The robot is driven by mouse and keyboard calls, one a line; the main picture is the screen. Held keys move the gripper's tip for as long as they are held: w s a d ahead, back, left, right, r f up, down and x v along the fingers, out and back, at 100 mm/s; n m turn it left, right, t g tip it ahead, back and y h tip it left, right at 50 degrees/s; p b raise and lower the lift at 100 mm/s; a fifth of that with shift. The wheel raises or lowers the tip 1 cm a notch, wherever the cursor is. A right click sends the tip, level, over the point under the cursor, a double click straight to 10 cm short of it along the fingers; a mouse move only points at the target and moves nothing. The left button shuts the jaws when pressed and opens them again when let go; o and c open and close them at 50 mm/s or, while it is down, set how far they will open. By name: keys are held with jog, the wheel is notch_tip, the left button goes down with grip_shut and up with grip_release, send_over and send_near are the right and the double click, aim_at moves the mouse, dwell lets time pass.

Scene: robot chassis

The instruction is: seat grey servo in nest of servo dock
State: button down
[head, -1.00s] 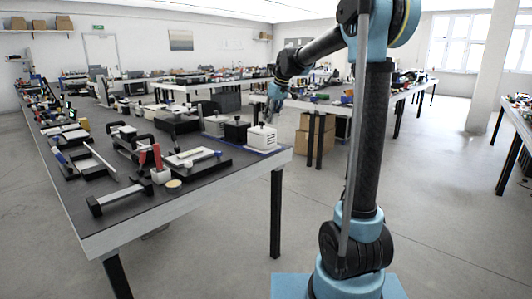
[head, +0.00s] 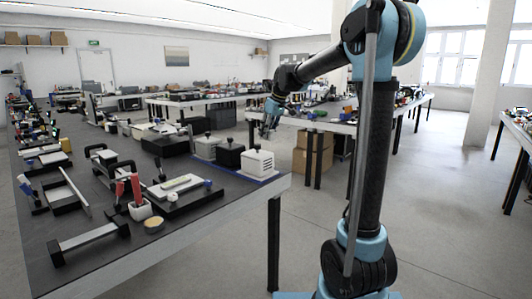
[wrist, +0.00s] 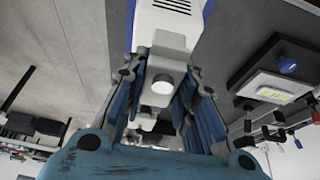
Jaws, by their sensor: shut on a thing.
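My gripper (wrist: 163,95) is shut on a light grey block (wrist: 165,62) with a pale round end, which looks like the grey servo. In the head view my gripper (head: 268,128) hangs just beyond the slotted white box at the near right table corner; the held part is too small to make out there. I cannot tell for sure which thing is the servo dock. A black base with a pale plate and a blue knob (head: 184,190) lies left of the boxes; it seems to show at right in the wrist view (wrist: 284,82).
The slotted white box (head: 258,164) stands on a blue-edged strip beside a black box (head: 230,154) and a grey box (head: 207,147), each with a knob. Floor to the right is clear.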

aim_at(271, 130)
jog(key=shift+s+a+f, duration=0.1)
jog(key=shift+f, duration=1.35)
jog(key=shift+a+f, duration=0.1)
jog(key=shift+f, duration=1.3)
jog(key=shift+f, duration=0.3)
jog(key=c, duration=1.3)
grip_release()
jog(key=v, duration=1.2)
jog(key=shift+d+r, duration=0.1)
jog(key=shift+r, duration=0.2)
